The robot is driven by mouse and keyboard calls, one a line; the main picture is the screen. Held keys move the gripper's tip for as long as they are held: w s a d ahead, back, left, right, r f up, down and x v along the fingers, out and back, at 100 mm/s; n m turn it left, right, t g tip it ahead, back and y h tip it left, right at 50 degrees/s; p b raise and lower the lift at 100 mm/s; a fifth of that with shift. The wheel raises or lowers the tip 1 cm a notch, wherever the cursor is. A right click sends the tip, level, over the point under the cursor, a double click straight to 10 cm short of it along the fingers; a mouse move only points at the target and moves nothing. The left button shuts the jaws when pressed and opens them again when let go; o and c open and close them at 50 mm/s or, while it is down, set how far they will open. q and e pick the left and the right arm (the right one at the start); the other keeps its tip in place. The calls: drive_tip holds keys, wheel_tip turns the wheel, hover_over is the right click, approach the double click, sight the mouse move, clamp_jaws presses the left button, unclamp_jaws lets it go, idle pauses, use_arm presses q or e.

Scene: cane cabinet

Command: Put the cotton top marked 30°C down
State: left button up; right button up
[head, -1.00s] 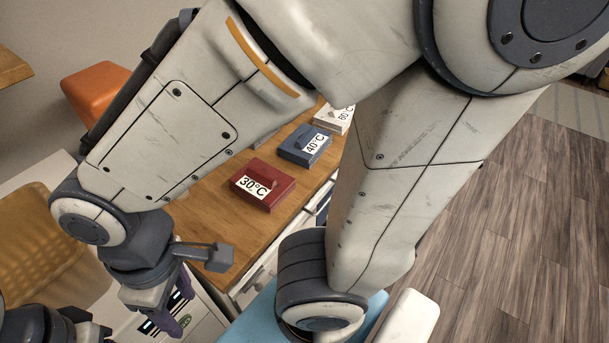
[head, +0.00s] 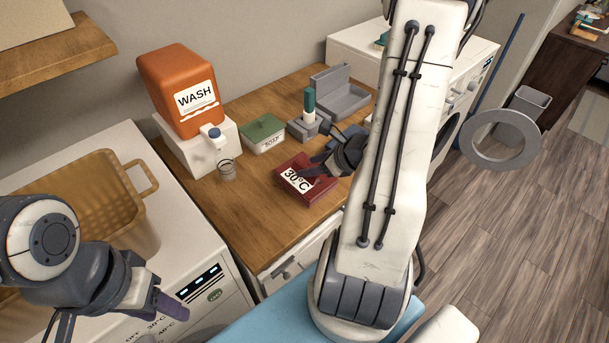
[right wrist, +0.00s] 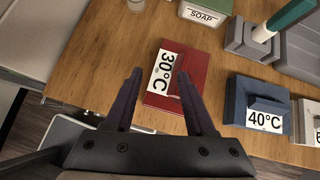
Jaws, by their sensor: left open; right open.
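The red cotton top marked 30°C (head: 314,194) lies as a flat, box-like block on the wooden counter, its white label facing up. My right gripper (head: 308,169) is at it from above, open. In the right wrist view the open right fingers (right wrist: 160,78) show over the near part of the red top (right wrist: 199,66), with nothing clearly held; whether they touch it I cannot tell. My left gripper (head: 160,305) is open and empty in front of the white washer at lower left, away from the top.
The blue 40°C block (right wrist: 262,92) lies right of the red one. A soap box (head: 264,131), a glass (head: 227,170) and an orange WASH container (head: 178,90) on a white stand are behind and left. A woven basket (head: 85,195) sits on the washer (head: 195,255). Some counter is bare left of the red top.

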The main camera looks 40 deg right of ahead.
sight(318, 184)
drive_tip(key=d+f+m, duration=0.1)
drive_tip(key=w+d+f+m+h, duration=0.1)
drive_tip(key=f, duration=0.1)
drive_tip(key=d+f, duration=0.1)
drive_tip(key=shift+w+d+f+m, duration=0.25)
drive_tip(key=shift+d+f+m, duration=0.1)
drive_tip(key=shift+m, duration=0.05)
drive_tip(key=p+x, duration=0.3)
drive_tip(key=x, duration=0.1)
drive_tip(key=shift+w+d+f, duration=0.1)
drive_tip(key=shift+w+f, duration=0.05)
drive_tip(key=shift+w, duration=0.3)
drive_tip(key=shift+w+f+h, duration=0.25)
drive_tip(key=shift+f+h, duration=0.05)
drive_tip(key=shift+f, duration=0.05)
clamp_jaws()
idle(0.6)
